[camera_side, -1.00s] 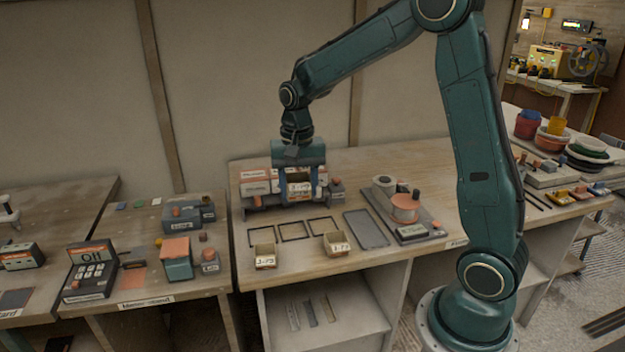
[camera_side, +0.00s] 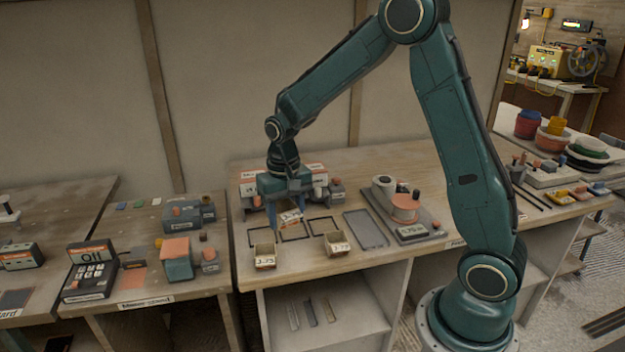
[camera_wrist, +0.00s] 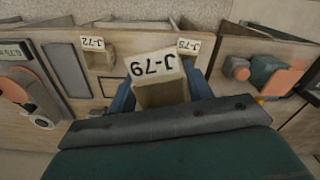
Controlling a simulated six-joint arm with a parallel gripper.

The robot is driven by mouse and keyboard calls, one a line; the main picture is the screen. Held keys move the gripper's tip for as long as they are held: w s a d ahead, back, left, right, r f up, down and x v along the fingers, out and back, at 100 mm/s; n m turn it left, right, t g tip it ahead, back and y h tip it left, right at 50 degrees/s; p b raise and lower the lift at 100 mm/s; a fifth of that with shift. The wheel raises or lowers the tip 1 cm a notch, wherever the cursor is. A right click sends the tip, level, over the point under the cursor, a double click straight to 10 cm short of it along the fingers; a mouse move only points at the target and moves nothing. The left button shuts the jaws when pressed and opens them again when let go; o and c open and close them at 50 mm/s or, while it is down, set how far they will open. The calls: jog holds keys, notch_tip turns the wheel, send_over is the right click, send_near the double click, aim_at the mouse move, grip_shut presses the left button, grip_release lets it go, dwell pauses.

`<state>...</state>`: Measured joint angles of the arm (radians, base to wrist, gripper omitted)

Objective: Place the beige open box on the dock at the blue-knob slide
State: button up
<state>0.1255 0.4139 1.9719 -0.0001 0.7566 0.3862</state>
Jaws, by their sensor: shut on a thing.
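My gripper (camera_side: 290,213) is shut on a beige open box (camera_side: 291,217) and holds it above the outlined frames on the middle bench. In the wrist view the held box (camera_wrist: 163,92) shows its label J-79 and its open, empty inside between the blue fingers. Three dark outlined frames (camera_side: 322,220) lie in a row on the bench. A unit with white labelled fronts (camera_side: 313,171) stands behind, partly hidden by my gripper. I cannot make out a blue knob or which place is its dock.
Two more beige open boxes, J-75 (camera_side: 264,256) and J-72 (camera_side: 337,244), stand at the bench's front edge, close to the frames. A grey flat tray (camera_side: 366,229) and a device with a display (camera_side: 411,231) are to the right.

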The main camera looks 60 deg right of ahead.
jog(key=a+f+n, duration=0.5)
jog(key=f+n, duration=0.1)
jog(key=f, duration=0.2)
jog(key=shift+r, duration=3.5)
jog(key=w+d+m, duration=0.1)
jog(key=w+d, duration=0.2)
jog(key=d, duration=0.6)
jog(key=w+d+m, duration=0.2)
jog(key=w+d, duration=0.2)
jog(key=d, duration=0.6)
jog(key=w+d+r+m, duration=0.1)
jog(key=w+d, duration=0.3)
jog(key=d, duration=0.6)
jog(key=shift+m, duration=0.3)
jog(key=s+d+m, duration=0.1)
jog(key=s+d, duration=0.2)
jog(key=d, duration=0.5)
jog(key=s+d+m, duration=0.1)
jog(key=s+d, duration=0.1)
jog(key=d, duration=0.6)
jog(key=s+d+f+m, duration=0.1)
jog(key=s+d+m, duration=0.2)
jog(key=s+d, duration=1.1)
jog(key=shift+w+a+f, duration=0.15)
jog(key=shift+f, duration=3.1)
jog(key=shift+w+a+f, duration=0.1)
jog(key=shift+f, duration=3.15)
jog(key=shift+f, duration=0.15)
jog(key=o, duration=0.9)
